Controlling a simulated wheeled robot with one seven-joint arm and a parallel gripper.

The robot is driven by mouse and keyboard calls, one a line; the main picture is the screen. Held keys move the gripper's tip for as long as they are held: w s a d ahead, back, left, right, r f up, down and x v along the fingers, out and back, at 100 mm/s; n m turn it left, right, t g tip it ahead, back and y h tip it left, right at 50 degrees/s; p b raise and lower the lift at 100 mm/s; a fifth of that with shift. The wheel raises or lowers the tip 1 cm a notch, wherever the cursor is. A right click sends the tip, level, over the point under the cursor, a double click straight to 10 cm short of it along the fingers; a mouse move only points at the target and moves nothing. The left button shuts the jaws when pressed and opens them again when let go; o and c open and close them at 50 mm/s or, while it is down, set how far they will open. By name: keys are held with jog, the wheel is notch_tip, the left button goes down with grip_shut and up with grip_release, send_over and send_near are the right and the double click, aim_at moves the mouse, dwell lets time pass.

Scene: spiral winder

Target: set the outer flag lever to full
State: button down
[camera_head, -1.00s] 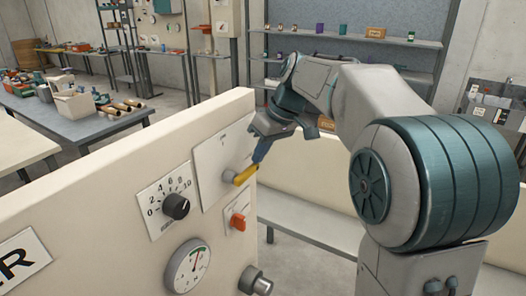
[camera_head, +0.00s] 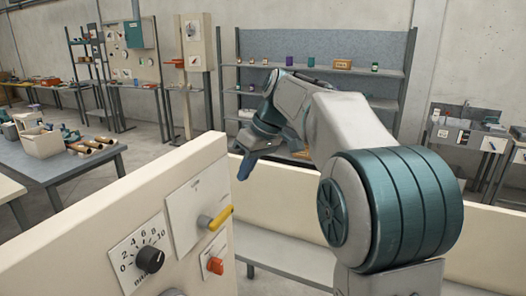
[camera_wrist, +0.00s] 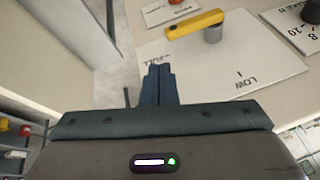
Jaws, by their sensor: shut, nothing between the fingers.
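The yellow flag lever (camera_head: 215,218) sticks out from a pale plate (camera_head: 187,230) on the cream machine panel. My gripper (camera_head: 240,177) is shut and empty, above and beyond the lever in the head view. In the wrist view its blue fingertips (camera_wrist: 158,70) are apart from the lever.
A black knob (camera_head: 150,260) on a numbered dial and an orange switch (camera_head: 215,265) sit close to the lever on the panel. A low cream wall (camera_head: 300,225) and shelves (camera_head: 390,100) stand behind. Free air surrounds my gripper past the panel's edge.

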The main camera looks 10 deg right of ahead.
jog(key=w+d+r, duration=0.2)
jog(key=d+r, duration=0.1)
jog(key=d, duration=0.1)
jog(key=shift+w+d, duration=0.35)
jog(key=shift+d, duration=0.05)
jog(key=s+d+f+m+t+h+b, duration=0.1)
jog(key=s+f+m, duration=0.3)
jog(key=s+f, duration=0.6)
jog(key=s+d+f+m+t+h+b, duration=0.1)
jog(key=s+f+m+h, duration=0.2)
jog(key=s+f, duration=0.7)
jog(key=s+m, duration=0.1)
jog(key=s, duration=0.7)
jog(key=shift+d+h, duration=0.3)
jog(key=shift+s, duration=0.1)
